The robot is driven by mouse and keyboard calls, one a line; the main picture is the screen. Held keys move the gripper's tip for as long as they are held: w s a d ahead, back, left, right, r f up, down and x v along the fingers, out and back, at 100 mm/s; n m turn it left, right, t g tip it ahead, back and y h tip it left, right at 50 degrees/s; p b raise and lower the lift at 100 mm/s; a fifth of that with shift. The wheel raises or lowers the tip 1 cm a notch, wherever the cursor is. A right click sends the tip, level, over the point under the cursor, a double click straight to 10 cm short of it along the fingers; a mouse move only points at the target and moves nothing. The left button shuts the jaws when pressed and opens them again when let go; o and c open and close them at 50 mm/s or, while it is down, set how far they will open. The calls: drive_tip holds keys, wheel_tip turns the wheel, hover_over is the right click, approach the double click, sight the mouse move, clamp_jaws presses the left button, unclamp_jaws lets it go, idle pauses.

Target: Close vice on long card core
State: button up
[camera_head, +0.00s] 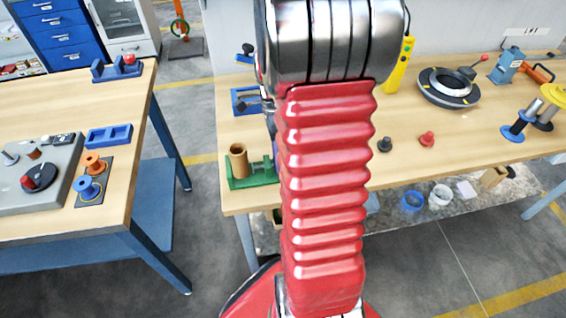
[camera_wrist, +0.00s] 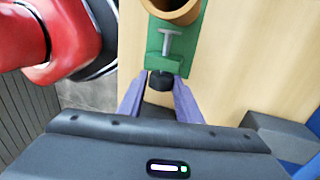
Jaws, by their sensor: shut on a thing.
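A brown card core (camera_head: 238,160), a hollow tube, stands upright in a green vice (camera_head: 235,183) at the near left corner of the right bench. In the wrist view, the core's rim (camera_wrist: 172,13) is cut off at the top edge, with the green vice body (camera_wrist: 199,30) around and below it. A grey screw (camera_wrist: 169,44) runs from the vice to a black knob (camera_wrist: 158,80). My gripper (camera_wrist: 161,84) is shut on this knob, one purple finger on each side. I cannot tell whether the vice jaw touches the core.
A ring-shaped fixture (camera_head: 447,88), blue and yellow spools (camera_head: 515,127) and black and red knobs (camera_head: 427,139) lie farther right on the bench. A yellow device (camera_head: 400,66) stands behind my arm. The left table (camera_head: 60,222) is across an aisle.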

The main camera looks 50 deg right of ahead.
drive_tip(key=shift+f+g+y, duration=0.2)
drive_tip(key=shift+g+y, duration=0.8)
drive_tip(key=shift+g, duration=0.5)
drive_tip(key=shift+c, duration=0.3)
drive_tip(key=o, duration=0.6)
drive_tip(key=shift+s, duration=0.1)
drive_tip(key=shift+s+a+r+t+h, duration=0.1)
drive_tip(key=shift+s+t+h, duration=0.1)
drive_tip(key=shift+t+h, duration=1.05)
drive_tip(key=shift+t, duration=0.35)
drive_tip(key=shift+r, duration=0.1)
drive_tip(key=shift+s+a+t+h, duration=0.15)
drive_tip(key=shift+t+h, duration=0.7)
drive_tip(key=shift+t, duration=0.65)
